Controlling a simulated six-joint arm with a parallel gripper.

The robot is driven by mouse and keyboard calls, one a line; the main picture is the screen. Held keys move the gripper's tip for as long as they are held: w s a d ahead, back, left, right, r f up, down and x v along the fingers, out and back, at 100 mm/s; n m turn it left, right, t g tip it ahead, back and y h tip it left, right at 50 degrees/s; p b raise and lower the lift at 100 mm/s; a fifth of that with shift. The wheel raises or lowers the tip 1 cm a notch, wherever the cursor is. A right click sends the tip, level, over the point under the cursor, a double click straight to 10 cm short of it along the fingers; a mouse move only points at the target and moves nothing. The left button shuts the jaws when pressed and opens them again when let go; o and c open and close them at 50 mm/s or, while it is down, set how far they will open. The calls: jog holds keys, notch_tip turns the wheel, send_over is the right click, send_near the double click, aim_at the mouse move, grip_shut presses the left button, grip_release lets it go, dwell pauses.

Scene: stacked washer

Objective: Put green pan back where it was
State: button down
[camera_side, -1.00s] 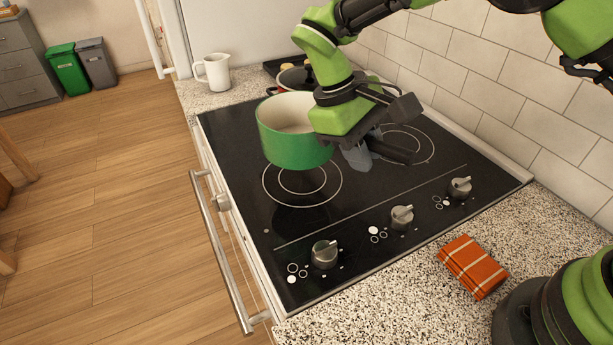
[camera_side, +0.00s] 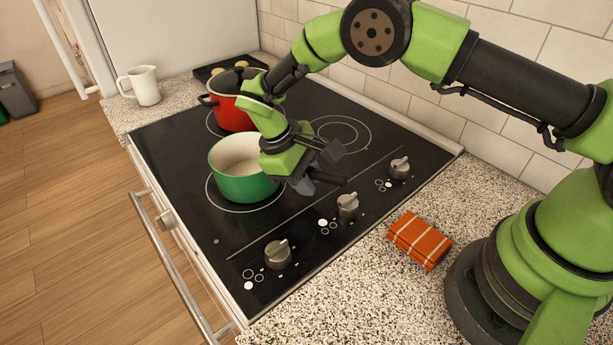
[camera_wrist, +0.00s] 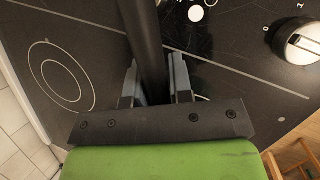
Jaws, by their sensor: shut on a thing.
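The green pan (camera_side: 243,187), pale inside, is upright over the front-left burner ring (camera_side: 209,194). Its base is on the glass or very close above it; I cannot tell which. My gripper (camera_side: 302,183) is at the pan's right side, shut on its dark handle (camera_side: 334,180). In the wrist view my gripper (camera_wrist: 155,82) has a grey finger on each side of the black handle (camera_wrist: 143,35). The pan's bowl is not recognisable in the wrist view. My gripper and wrist hide part of the pan's right rim in the side view.
A red pot (camera_side: 232,116) stands on the burner behind the pan, partly hidden by my arm. The black cooktop (camera_side: 165,150) has several knobs along its front. An orange cloth (camera_side: 420,240) lies on the counter. A white mug (camera_side: 143,86) and black tray (camera_side: 216,70) stand at the back.

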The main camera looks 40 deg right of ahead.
jog(key=shift+f, duration=0.1)
jog(key=c, duration=1)
grip_release()
jog(key=shift+v, duration=6.1)
